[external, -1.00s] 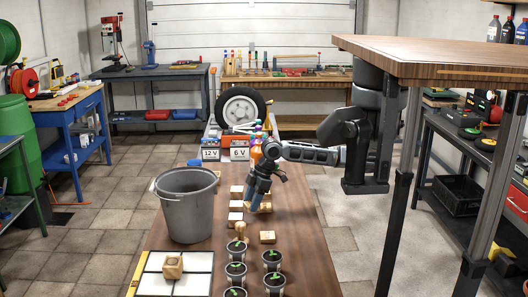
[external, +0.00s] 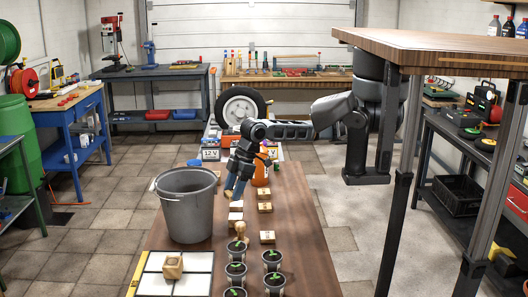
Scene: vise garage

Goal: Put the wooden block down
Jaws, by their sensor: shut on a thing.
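My gripper (external: 235,188) is above the wooden table, just right of the grey bucket, pointing down. It is shut on a small wooden block (external: 229,193), which is mostly hidden by the fingers. Other light wooden blocks lie on the table: one (external: 265,207) and another (external: 264,194) to the right of my gripper, and one (external: 267,237) nearer the front. Pale blocks (external: 235,216) lie just below my gripper in the picture. Whether the held block touches anything beneath is too small to tell.
The grey bucket (external: 187,208) stands close on the left. A wooden peg-like piece (external: 240,230) and several potted seedlings (external: 236,254) stand in front. A white-panelled tray (external: 205,277) bears a wooden cube (external: 173,266). An orange container (external: 261,172) stands behind. The table's right side (external: 300,230) is clear.

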